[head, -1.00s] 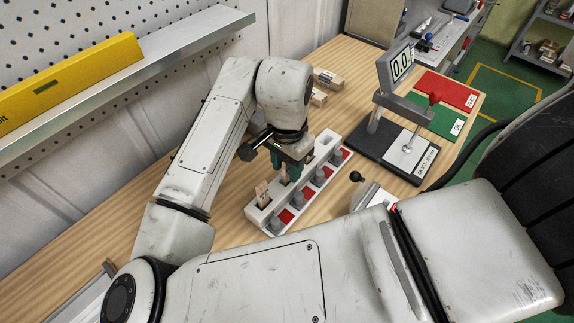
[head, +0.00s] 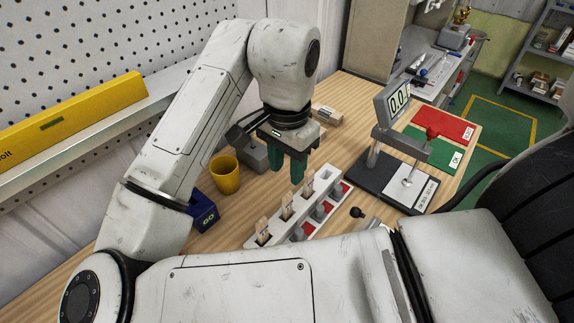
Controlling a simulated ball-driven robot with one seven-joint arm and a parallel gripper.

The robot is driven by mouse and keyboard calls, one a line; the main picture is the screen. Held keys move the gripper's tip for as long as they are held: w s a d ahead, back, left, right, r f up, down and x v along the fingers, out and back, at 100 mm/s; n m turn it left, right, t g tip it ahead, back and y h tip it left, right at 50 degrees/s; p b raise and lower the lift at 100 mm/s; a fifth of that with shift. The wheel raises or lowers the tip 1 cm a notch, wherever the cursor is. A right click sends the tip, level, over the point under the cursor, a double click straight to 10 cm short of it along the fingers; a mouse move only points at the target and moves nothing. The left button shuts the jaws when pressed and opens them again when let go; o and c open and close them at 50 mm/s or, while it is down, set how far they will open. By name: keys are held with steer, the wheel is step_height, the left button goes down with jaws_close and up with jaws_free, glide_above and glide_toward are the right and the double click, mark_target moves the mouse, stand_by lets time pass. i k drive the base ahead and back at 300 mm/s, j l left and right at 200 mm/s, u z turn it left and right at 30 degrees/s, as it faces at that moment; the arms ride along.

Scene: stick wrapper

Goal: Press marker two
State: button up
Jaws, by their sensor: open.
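A white rack (head: 337,176) lies on the wooden table, below and to the right of my gripper. Three light wooden pieces stand upright in its row of slots: the near one (head: 262,229), the middle one (head: 286,205) and the far one (head: 308,194). The slot at the far end looks empty. Along the rack's right side are red squares with grey knobs, such as the near knob (head: 298,234). No numbers are readable, so I cannot tell which is marker two. My gripper (head: 286,182), with green fingers, is open and empty above the table, just behind the rack.
A yellow cup (head: 225,175) and a blue GO block (head: 202,212) stand left of the rack. A wooden block (head: 327,115) lies behind. A gauge with a display (head: 397,95) stands at right, beside red (head: 444,124) and green (head: 425,148) mats. My arm hides the near table.

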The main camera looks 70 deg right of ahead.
mark_target(299, 235)
steer(key=k, duration=1.5)
